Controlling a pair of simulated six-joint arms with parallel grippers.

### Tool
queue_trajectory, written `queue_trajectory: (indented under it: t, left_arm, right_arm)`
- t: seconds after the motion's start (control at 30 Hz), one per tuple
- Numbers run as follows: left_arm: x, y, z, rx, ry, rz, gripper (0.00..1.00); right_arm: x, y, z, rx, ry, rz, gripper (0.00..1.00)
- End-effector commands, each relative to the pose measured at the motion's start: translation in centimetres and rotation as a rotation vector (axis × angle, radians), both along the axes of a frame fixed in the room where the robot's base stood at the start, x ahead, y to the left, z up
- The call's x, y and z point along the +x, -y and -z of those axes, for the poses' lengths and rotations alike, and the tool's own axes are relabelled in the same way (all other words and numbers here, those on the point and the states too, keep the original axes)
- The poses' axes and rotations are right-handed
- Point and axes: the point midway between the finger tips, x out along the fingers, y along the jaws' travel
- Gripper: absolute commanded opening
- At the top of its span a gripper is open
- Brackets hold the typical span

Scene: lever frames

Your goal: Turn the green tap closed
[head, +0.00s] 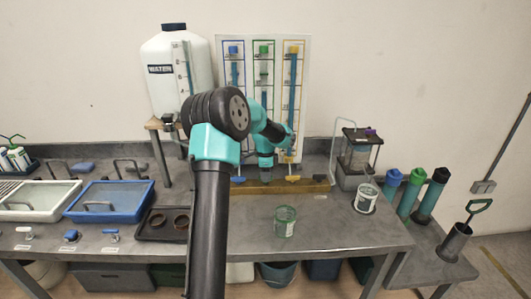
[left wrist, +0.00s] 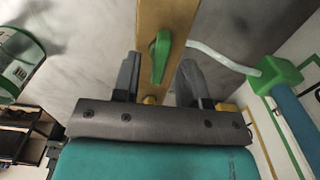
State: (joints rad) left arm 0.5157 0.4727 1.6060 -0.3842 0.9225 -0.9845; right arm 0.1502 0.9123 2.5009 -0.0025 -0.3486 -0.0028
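The green tap (left wrist: 159,57) shows in the left wrist view as a green handle on a wooden board (left wrist: 178,22), its long side running up and down the picture. My left gripper (left wrist: 160,66) is open, one dark finger on each side of the handle, with gaps visible on both sides. In the head view my left gripper (head: 265,171) points down at the board's middle and hides most of the green tap. A blue tap (head: 238,180) and a yellow tap (head: 293,178) sit on either side. My right gripper is not in view.
A panel with three tubes (head: 306,70) stands behind the board, beside a white water tank (head: 160,75). A green-rimmed cup (head: 285,222) stands in front on the bench. A blue tray (head: 108,203) lies left and a black-topped lantern (head: 357,150) stands right.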

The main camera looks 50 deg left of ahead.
Motion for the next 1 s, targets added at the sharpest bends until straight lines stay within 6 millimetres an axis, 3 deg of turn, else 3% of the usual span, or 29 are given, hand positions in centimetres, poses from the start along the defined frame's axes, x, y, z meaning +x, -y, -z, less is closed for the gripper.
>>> queue_trajectory:
  t: [0.7, 1.0]
  left_arm:
    - [0.1, 0.0, -13.0, 0.003, 0.005, 0.0, 0.39]
    - [0.0, 0.0, -16.3, 0.0, 0.001, 0.001, 0.39]
  right_arm:
    - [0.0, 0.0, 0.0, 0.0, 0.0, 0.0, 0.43]
    - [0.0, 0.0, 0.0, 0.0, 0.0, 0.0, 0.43]
